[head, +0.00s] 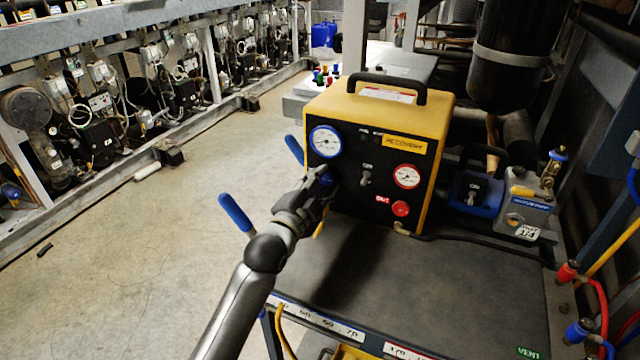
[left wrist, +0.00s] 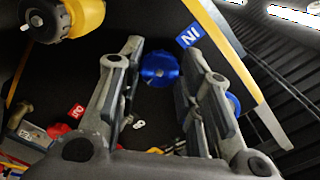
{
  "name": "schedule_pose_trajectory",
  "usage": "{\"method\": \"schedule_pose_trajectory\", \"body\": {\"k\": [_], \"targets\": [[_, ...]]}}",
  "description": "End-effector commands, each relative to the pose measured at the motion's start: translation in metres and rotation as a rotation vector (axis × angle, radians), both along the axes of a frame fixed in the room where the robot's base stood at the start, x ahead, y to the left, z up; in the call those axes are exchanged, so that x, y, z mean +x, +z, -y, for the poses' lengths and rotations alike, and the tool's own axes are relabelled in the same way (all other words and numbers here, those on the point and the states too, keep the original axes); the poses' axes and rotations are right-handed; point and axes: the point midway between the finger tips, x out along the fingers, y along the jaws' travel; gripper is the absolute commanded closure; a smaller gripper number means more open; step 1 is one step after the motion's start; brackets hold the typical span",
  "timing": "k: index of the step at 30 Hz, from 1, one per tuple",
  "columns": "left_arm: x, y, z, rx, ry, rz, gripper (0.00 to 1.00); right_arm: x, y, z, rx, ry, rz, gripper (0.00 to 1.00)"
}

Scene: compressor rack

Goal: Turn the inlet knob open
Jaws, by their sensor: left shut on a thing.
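The yellow and black recovery machine (head: 436,135) stands on the dark cart top, its front panel facing me. In the left wrist view the blue inlet knob (left wrist: 160,69) sits between my left gripper's fingers, near a blue IN label (left wrist: 190,35). My left gripper (head: 322,182) is at the lower left of the panel, below the blue-rimmed gauge (head: 325,141), and mostly hides the knob in the head view. The gripper (left wrist: 163,62) is shut on the knob. A red outlet knob (head: 401,208) is to the right, beside a red OUT label (head: 383,199). My right gripper is not in view.
The cart top (head: 440,290) is bare in front of the machine. A blue pump (head: 476,190) and a grey box (head: 524,212) stand right of it. Blue-gripped cart handles (head: 236,213) stick out near my left arm. A black tank hangs at upper right.

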Motion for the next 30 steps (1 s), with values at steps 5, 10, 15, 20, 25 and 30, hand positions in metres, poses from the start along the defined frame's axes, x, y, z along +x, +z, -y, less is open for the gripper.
{"method": "schedule_pose_trajectory", "body": {"k": [5,10,15,20,25,30], "targets": [[0.0,0.0,0.0,-0.02,0.0,-0.01,0.91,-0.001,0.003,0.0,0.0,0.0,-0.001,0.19],[0.0,0.001,0.0,-0.081,-0.001,-0.037,0.91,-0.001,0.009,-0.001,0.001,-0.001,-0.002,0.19],[0.0,0.002,0.001,-0.194,-0.001,-0.083,0.91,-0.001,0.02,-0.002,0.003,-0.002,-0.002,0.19],[0.0,0.002,0.001,-0.33,0.0,-0.139,0.91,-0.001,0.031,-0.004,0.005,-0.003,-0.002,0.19],[0.0,0.001,0.001,-0.48,0.0,-0.2,0.91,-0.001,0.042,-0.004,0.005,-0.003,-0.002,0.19],[0.0,0.0,0.001,-0.629,0.001,-0.262,0.91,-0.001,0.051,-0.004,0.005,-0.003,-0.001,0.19]]}}
